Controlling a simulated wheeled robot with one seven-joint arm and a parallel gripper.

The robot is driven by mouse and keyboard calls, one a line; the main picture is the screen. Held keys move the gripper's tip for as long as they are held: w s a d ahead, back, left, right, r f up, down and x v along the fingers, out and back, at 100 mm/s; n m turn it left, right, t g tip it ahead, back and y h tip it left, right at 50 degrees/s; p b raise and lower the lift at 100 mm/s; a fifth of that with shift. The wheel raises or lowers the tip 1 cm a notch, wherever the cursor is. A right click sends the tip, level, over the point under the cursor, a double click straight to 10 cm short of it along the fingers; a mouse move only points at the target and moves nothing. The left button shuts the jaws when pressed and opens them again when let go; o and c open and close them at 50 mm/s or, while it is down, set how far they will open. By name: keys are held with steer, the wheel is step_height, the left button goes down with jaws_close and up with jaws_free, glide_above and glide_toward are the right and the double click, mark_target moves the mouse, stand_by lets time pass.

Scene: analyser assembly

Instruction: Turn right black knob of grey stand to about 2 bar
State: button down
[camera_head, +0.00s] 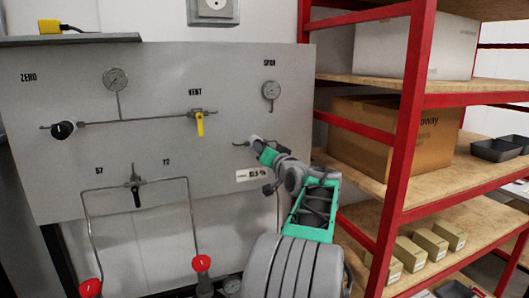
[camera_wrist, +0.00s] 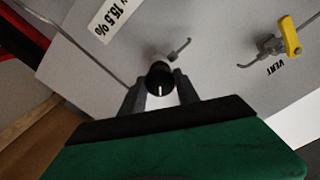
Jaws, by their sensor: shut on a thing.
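The grey stand (camera_head: 230,135) is an upright panel with gauges, tubing and valves. Its right black knob shows in the wrist view (camera_wrist: 160,80) as a round black cap with a white mark, set between the two fingers of my gripper (camera_wrist: 160,92). My gripper is shut on this knob. In the head view my gripper (camera_head: 258,145) reaches the panel's right part and hides most of the knob. The right gauge (camera_head: 271,90) sits above it under a label; its needle is too small to read. The left black knob (camera_head: 64,130) is at the panel's left.
A yellow vent valve (camera_head: 199,122) is left of my gripper and also shows in the wrist view (camera_wrist: 290,36). Red knobs (camera_head: 201,263) stand low in front. A red-framed shelf (camera_head: 405,130) with boxes stands close on the right. A labelled plate (camera_head: 250,175) is below the knob.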

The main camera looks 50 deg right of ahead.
steer(key=m+p, duration=1.2)
steer(key=m, duration=1)
steer(key=shift+r, duration=0.15)
stand_by(0.4)
steer(key=c, duration=0.9)
jaws_free()
steer(key=shift+s, duration=0.1)
